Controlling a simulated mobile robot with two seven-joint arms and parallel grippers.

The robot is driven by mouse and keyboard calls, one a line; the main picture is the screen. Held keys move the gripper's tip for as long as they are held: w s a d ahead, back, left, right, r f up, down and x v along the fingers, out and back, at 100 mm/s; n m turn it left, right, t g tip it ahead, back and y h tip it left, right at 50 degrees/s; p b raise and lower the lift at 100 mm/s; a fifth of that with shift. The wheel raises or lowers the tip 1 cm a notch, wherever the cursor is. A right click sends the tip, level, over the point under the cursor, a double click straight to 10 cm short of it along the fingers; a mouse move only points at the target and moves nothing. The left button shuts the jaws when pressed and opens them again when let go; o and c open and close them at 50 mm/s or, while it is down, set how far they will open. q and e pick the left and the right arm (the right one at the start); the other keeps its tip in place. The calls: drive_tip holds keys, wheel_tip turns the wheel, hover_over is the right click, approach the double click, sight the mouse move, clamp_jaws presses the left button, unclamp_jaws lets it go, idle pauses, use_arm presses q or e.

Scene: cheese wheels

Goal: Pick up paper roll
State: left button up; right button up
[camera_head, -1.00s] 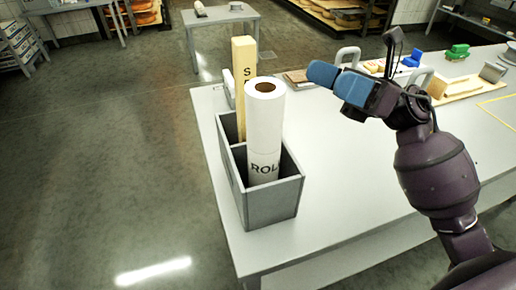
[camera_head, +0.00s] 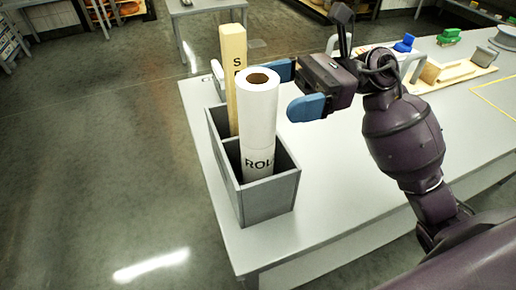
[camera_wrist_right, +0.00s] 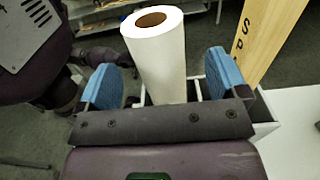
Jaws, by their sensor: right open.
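The white paper roll (camera_head: 259,120) stands upright in the front compartment of a grey box (camera_head: 268,199) on the near left corner of the table. Its brown core opening faces up, and lettering shows low on its side. My right gripper (camera_head: 291,88) is open, to the right of the roll's upper part, with its blue fingers pointing left at it. In the right wrist view the roll (camera_wrist_right: 158,55) stands beyond and between the two fingertips (camera_wrist_right: 165,82), and nothing is gripped. Its lower part is hidden by the gripper there. My left gripper is not in view.
A tall yellow lettered block (camera_head: 233,70) stands in the box's rear compartment, close behind the roll; it also shows in the right wrist view (camera_wrist_right: 262,38). A wooden board (camera_head: 455,75) and a green object (camera_head: 449,36) lie farther right. The table (camera_head: 345,180) right of the box is clear.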

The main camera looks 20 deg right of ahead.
sight(258, 99)
drive_tip(key=a, duration=0.5)
drive_tip(key=shift+s+f+p, duration=0.15)
drive_tip(key=shift+s+p, duration=0.1)
drive_tip(key=shift+p, duration=0.1)
drive_tip(key=c, duration=1.4)
drive_tip(key=shift+c, duration=1.1)
drive_tip(key=shift+d, duration=0.1)
